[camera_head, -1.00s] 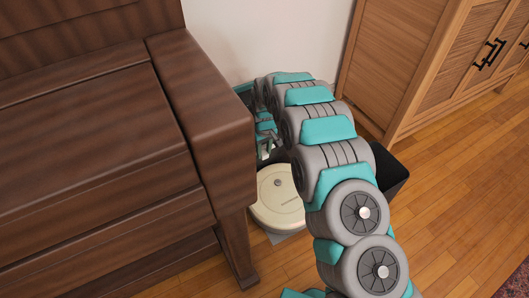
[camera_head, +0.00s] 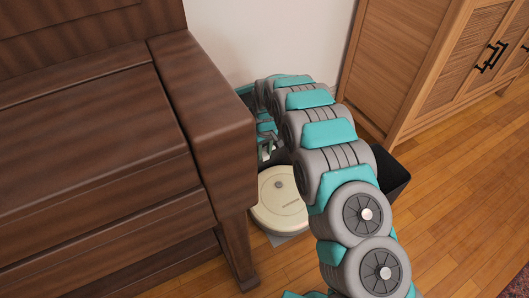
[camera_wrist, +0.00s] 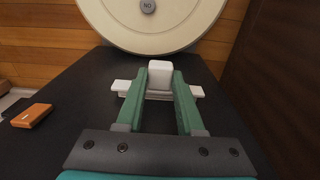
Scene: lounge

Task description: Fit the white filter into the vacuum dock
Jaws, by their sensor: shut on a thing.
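In the wrist view the white filter (camera_wrist: 160,74) is a small block with flat tabs at both sides. My gripper (camera_wrist: 161,82) is shut on it, a green finger on each side. The filter is over a black surface, perhaps part of the vacuum dock (camera_wrist: 75,105); I cannot tell whether they touch. In the head view my gripper (camera_head: 266,148) is between the sofa arm and my own arm, mostly hidden. The cream robot vacuum (camera_head: 278,200) lies on the floor in front of it. It also shows in the wrist view (camera_wrist: 150,25), beyond the filter.
A small orange-brown block (camera_wrist: 32,115) lies on the left in the wrist view. The brown sofa (camera_head: 205,110) stands close on the left. A wooden cabinet (camera_head: 395,65) stands on the right. A black container-like thing (camera_head: 393,175) shows beside my arm. Floor is free at right.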

